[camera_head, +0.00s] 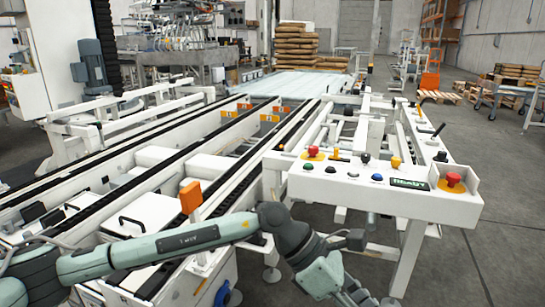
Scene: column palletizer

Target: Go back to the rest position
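My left arm comes in from the left edge and reaches across the bottom of the head view, in front of the conveyor. It bends down at a dark joint, and the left gripper (362,296) is low near the bottom edge, partly cut off. Its fingers are too dark and small to tell open from shut, and I see nothing clearly held in it. It is below and in front of the control panel (335,186), apparently apart from its buttons. My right gripper is not in view.
The panel has red mushroom buttons (453,180) and a green-lettered display (410,184). A blue motor (90,62) stands at left. A cart (505,95) is at far right. Grey floor at right is open.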

